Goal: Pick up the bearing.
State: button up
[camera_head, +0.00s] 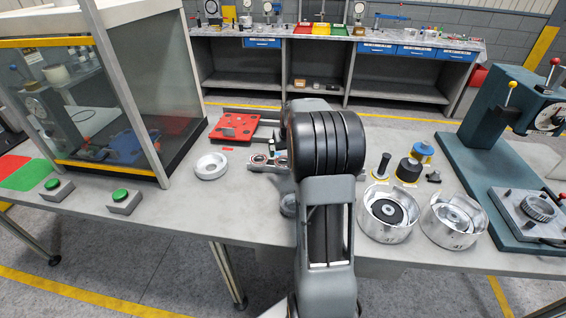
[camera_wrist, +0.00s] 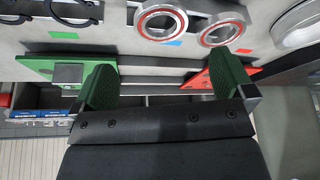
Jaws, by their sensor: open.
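Two ring-shaped bearings with red inner bands show at the top of the wrist view, a left one (camera_wrist: 161,35) and a right one (camera_wrist: 205,38). In the head view two small rings, a left one (camera_head: 257,159) and a right one (camera_head: 283,160), lie on the workbench just left of my arm. My gripper (camera_wrist: 166,80) shows its two green fingers spread wide in the wrist view, with nothing held between them. The bearings are beyond the fingertips, apart from them. In the head view my arm hides my gripper.
A red plate (camera_head: 233,127) lies behind the bearings and a pale ring (camera_head: 210,173) to their left. Two metal housings (camera_head: 375,230) (camera_head: 447,239) stand right of my arm. A teal press (camera_head: 484,150) stands far right, a glass cabinet (camera_head: 178,50) left.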

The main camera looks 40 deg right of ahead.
aim_at(284, 159)
jog(key=shift+p+x, duration=0.6)
jog(key=shift+x, duration=3.15)
jog(key=shift+s+a, duration=0.1)
jog(key=shift+a, duration=0.05)
jog(key=shift+c, duration=0.5)
jog(key=c, duration=0.9)
